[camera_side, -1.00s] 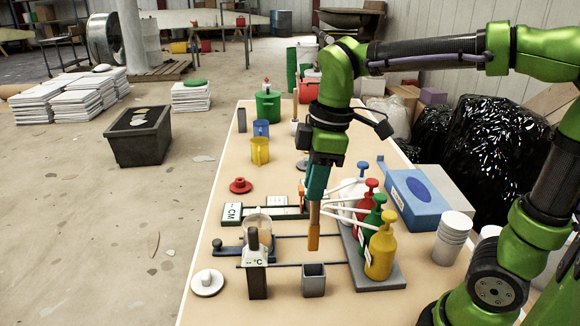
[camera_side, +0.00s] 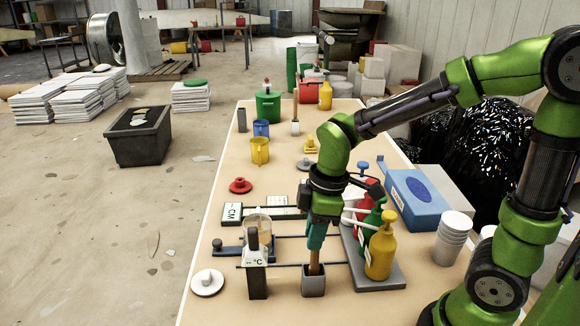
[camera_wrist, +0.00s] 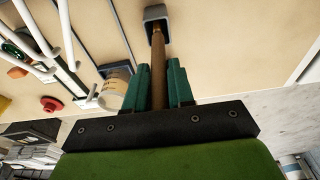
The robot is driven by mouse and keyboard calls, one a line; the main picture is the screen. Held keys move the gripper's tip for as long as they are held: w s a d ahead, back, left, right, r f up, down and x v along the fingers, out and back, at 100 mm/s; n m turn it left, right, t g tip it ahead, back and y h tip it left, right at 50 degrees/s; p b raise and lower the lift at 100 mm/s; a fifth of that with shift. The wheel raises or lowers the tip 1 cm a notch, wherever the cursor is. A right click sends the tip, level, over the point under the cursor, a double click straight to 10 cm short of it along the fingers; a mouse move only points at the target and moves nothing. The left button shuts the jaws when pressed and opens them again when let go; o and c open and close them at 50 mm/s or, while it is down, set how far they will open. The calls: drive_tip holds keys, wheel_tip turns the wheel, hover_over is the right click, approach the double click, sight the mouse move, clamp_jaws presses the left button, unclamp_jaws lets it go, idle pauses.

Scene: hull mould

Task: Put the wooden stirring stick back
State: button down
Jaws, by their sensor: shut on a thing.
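The wooden stirring stick (camera_side: 314,262) is upright in my gripper (camera_side: 316,240). My gripper is shut on its upper part, with teal fingers on both sides of it. The stick's lower end is inside the small grey square holder (camera_side: 313,283) at the near part of the table. The wrist view shows the brown stick (camera_wrist: 158,65) running from between the fingers (camera_wrist: 159,85) to the grey holder (camera_wrist: 155,13). The tip is hidden by the holder's walls, so I cannot tell whether it touches the bottom.
Pump bottles, including a yellow one (camera_side: 381,252), stand on a grey tray (camera_side: 382,284) right of the holder. A dark thermometer stand (camera_side: 256,277) and a cup (camera_side: 257,226) are to the left. White stacked cups (camera_side: 453,238) stand farther right.

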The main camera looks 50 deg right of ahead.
drive_tip(key=shift+f, duration=0.1)
drive_tip(key=c, duration=1)
unclamp_jaws()
wheel_tip(320, 180, up, 11)
drive_tip(key=s+d, duration=0.1)
drive_tip(key=s+d+m+t, duration=0.1)
drive_tip(key=s+m+t, duration=0.1)
drive_tip(key=m, duration=0.2)
drive_tip(key=s+m+t, duration=0.1)
drive_tip(key=m+t, duration=0.1)
drive_tip(key=m, duration=0.2)
drive_tip(key=s+d+m+t, duration=0.1)
drive_tip(key=s+m+t, duration=0.1)
drive_tip(key=m, duration=0.3)
drive_tip(key=shift+s+d+f+y, duration=0.3)
drive_tip(key=shift+f+y, duration=0.1)
